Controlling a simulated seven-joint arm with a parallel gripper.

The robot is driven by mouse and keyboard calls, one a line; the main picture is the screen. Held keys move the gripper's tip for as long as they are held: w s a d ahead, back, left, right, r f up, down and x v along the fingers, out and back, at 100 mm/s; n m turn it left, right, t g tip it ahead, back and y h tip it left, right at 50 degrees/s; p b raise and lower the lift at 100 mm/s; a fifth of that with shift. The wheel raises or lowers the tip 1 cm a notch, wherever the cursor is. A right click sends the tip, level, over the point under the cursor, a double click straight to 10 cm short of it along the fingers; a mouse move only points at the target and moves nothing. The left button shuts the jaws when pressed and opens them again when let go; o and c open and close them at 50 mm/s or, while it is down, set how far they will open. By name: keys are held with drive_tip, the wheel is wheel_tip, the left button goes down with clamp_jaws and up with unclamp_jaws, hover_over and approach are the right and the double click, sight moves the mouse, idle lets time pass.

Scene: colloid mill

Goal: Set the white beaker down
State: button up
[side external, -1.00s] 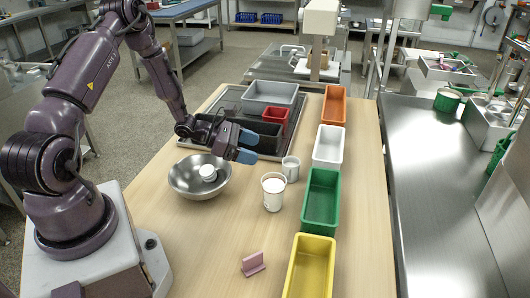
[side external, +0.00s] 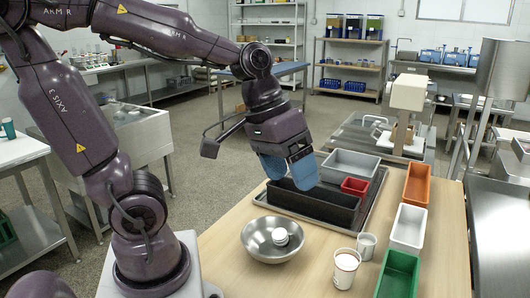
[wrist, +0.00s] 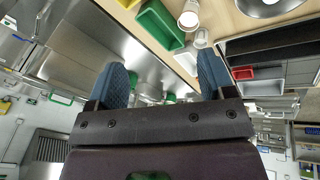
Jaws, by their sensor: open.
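A white beaker (side external: 346,268) stands upright on the wooden table, right of the steel bowl, with pale contents near its rim. It also shows at the top of the wrist view (wrist: 188,18). A smaller light-grey mug (side external: 367,246) stands just behind it. My gripper (side external: 289,172) is raised above the back of the table, near the dark bin, clear of the beaker. Its two blue fingers are apart with nothing between them, as the wrist view (wrist: 161,78) also shows.
Green (side external: 398,276), white (side external: 408,228) and orange (side external: 416,185) bins line the table's right side. A tray behind the bowl carries dark (side external: 312,205), red (side external: 354,186) and grey (side external: 350,164) bins.

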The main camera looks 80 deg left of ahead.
drive_tip(key=s+r+m+t+y, duration=0.1)
drive_tip(key=s+a+r+m+t+y, duration=0.1)
drive_tip(key=s+m, duration=0.1)
drive_tip(key=shift+s+r, duration=0.3)
drive_tip(key=shift+r, duration=0.1)
idle(1.0)
